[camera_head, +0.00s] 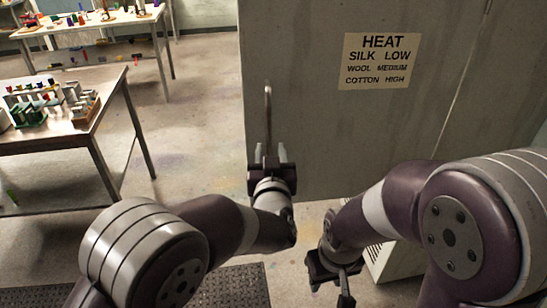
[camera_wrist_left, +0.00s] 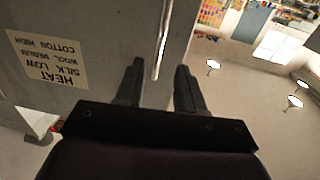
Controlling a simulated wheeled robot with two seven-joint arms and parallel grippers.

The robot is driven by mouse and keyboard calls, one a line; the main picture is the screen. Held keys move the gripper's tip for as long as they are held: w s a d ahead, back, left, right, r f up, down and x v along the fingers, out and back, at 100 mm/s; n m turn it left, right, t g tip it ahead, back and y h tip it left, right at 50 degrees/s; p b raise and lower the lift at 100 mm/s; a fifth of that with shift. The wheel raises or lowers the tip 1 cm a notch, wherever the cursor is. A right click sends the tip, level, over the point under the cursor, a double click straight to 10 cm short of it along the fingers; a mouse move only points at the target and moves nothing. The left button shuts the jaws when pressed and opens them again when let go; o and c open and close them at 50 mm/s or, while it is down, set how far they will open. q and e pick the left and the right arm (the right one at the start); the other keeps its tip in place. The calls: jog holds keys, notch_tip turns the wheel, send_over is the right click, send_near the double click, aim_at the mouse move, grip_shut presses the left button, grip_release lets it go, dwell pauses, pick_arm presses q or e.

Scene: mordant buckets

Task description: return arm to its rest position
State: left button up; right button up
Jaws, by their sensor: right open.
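My left gripper (camera_head: 269,158) is raised in front of a tall grey cabinet with a label. Its two dark fingers are apart in the left wrist view (camera_wrist_left: 160,68). A slim vertical metal handle (camera_head: 267,112) stands just beyond the fingers. In the wrist view the handle (camera_wrist_left: 161,45) lines up with the gap between them, with space on both sides. I cannot tell whether its lower end reaches between the fingertips. My right gripper (camera_head: 335,278) is open and low at the bottom centre of the head view, near the cabinet's foot.
The grey cabinet front (camera_head: 330,130) fills the upper right, close to both arms; its label (camera_head: 380,61) lists heat settings. A table (camera_head: 62,140) with bottles and racks stands left, another table (camera_head: 95,22) behind it. Open floor (camera_head: 190,120) lies between tables and cabinet. A dark mat (camera_head: 235,287) lies below.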

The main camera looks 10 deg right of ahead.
pick_arm(q)
jog(key=shift+w+f, duration=0.1)
jog(key=shift+w, duration=0.15)
jog(key=shift+s, duration=0.1)
jog(key=s+d+f+m+g+h, duration=0.2)
jog(key=s+f+g, duration=0.4)
jog(key=f, duration=0.4)
jog(key=s+a+f+g, duration=0.4)
jog(key=a, duration=0.1)
jog(key=s+a+n+g+y, duration=0.1)
jog(key=s+a, duration=0.3)
jog(key=a, duration=0.5)
jog(key=s+a+n+g+y, duration=0.1)
jog(key=s+a+g+y, duration=0.1)
jog(key=a, duration=0.7)
jog(key=s+a+f+n+g+y, duration=0.1)
jog(key=s+a+g+y, duration=0.1)
jog(key=s+a, duration=0.5)
jog(key=shift+a+n+g, duration=0.4)
jog(key=shift+a+g, duration=0.3)
jog(key=shift+a, duration=0.2)
